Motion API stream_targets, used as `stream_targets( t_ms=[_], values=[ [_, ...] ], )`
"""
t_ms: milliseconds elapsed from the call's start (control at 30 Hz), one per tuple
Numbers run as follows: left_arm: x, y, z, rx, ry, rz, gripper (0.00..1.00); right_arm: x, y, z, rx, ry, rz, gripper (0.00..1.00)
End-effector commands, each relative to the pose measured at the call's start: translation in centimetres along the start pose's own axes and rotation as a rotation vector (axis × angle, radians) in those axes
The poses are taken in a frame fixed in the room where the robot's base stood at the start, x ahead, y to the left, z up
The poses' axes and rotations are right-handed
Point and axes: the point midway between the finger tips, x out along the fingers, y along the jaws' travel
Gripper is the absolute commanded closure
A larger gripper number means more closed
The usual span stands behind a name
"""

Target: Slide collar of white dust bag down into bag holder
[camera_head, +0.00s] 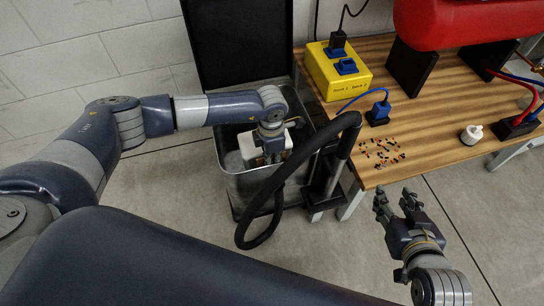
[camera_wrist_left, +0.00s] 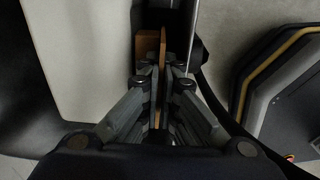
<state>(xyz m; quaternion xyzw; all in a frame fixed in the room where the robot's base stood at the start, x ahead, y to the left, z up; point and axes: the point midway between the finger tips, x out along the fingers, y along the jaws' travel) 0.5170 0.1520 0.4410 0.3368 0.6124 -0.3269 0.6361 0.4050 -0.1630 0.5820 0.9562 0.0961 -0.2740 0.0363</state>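The white dust bag (camera_head: 251,150) is inside the open top of a grey vacuum bin (camera_head: 239,186); in the left wrist view its pale side (camera_wrist_left: 75,65) fills the left. A thin brown collar (camera_wrist_left: 149,45) stands between the fingers of my left gripper (camera_wrist_left: 162,80), which look closed on it. In the head view my left gripper (camera_head: 271,148) points down over the bag, and its fingertips are hard to make out. The bag holder cannot be told apart in the dark interior. My right gripper (camera_head: 396,204) is open and empty, in front of the table.
A black hose (camera_head: 295,160) arches across the bin's right side. The black lid (camera_head: 238,45) stands open behind. The wooden table (camera_head: 425,125) on the right carries a yellow socket box (camera_head: 334,72), a blue plug, scattered small parts (camera_head: 381,152) and a white knob-like piece (camera_head: 471,134).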

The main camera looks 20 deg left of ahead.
Motion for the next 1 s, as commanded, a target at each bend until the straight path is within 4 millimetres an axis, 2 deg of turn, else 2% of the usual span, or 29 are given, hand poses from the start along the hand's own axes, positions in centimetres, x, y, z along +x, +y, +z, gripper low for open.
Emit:
stream_targets(
  t_ms=[33,267,300,367,400,800,867,1000],
  values=[
    [1.7,-0.2,-1.8,-0.006,0.042,-0.006,1.0,0.1,0.0,0.2,-0.001,0.001,0.0,0.6],
    [1.7,-0.2,-1.8,-0.006,0.042,-0.005,1.0,0.1,0.0,0.1,0.0,0.002,-0.001,0.6],
    [1.7,-0.2,-1.8,-0.006,0.043,-0.005,0.88,0.1,0.0,0.1,0.0,0.002,-0.001,0.6],
    [1.7,-0.2,-1.8,-0.007,0.043,-0.006,0.75,0.1,0.0,0.1,0.0,0.002,-0.001,0.6],
    [1.7,-0.3,-1.8,-0.007,0.043,-0.007,0.72,0.1,0.0,0.1,0.0,0.002,-0.001,0.6],
    [1.4,-0.7,-1.5,-0.003,0.038,-0.017,0.72,0.0,0.0,-0.3,0.008,0.009,0.001,0.6],
    [0.9,-0.7,-1.4,-0.002,0.036,-0.016,0.72,0.0,0.0,-0.3,0.008,0.008,0.001,0.6],
    [-1.3,-0.6,-1.2,0.0,0.029,-0.013,0.72,0.0,0.0,-0.2,0.006,0.005,0.001,0.6]
  ],
)
